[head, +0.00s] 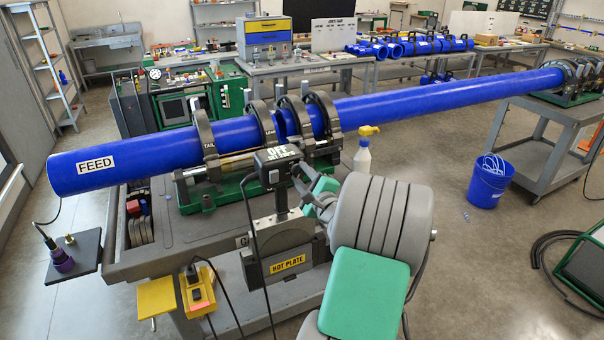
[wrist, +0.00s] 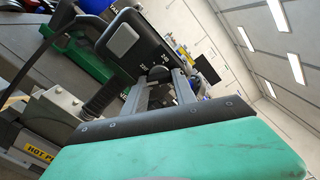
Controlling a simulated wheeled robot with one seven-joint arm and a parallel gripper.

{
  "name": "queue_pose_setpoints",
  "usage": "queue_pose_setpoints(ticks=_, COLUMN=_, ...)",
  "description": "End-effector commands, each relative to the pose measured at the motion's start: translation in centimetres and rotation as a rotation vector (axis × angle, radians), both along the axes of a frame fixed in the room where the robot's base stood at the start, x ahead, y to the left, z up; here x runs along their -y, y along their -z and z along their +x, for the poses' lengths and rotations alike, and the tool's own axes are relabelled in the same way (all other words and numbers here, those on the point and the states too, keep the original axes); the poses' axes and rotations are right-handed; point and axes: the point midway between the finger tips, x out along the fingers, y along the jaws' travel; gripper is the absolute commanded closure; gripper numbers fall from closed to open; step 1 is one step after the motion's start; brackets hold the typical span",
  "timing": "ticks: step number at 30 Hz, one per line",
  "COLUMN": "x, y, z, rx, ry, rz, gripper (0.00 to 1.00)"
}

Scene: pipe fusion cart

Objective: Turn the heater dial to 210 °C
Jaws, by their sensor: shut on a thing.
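The heater's black control box (head: 272,154) stands on a post above the hot plate (head: 262,283). White lettering with OFF shows on its top. In the wrist view the same box (wrist: 122,42) is tilted, with white marks near the dial. The dark dial (wrist: 159,72) sits between the fingertips of my gripper (wrist: 163,80), which is shut on it. In the head view my gripper (head: 297,176) reaches the box's right side, and the dial is hidden there. I cannot read which temperature the dial points to.
A long blue pipe (head: 430,102) lies in the clamps (head: 262,122) just behind the heater. A spray bottle (head: 363,150) stands right of the box. A black cable (head: 252,235) hangs from the box. A blue bucket (head: 489,183) stands on open floor at right.

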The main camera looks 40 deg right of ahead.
Motion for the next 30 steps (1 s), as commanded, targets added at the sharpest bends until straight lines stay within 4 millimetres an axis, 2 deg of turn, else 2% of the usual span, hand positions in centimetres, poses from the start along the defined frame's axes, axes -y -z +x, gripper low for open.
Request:
queue_pose_setpoints(ticks=11, x=0.0, y=0.0, z=0.0, rx=0.001, ry=-0.001, rz=0.003, gripper=1.00)
queue_pose_setpoints(ticks=12, x=0.0, y=0.0, z=0.0, rx=0.001, ry=-0.001, rz=0.003, gripper=0.64)
queue_pose_setpoints(ticks=19, x=0.0, y=0.0, z=0.0, rx=0.001, ry=0.000, rz=0.002, gripper=0.45)
queue_pose_setpoints(ticks=26, x=0.0, y=0.0, z=0.0, rx=0.001, ry=0.000, rz=0.002, gripper=0.45)
queue_pose_setpoints(ticks=30, x=-0.2, y=0.2, z=-1.3, rx=0.000, ry=0.003, rz=0.001, gripper=0.45)
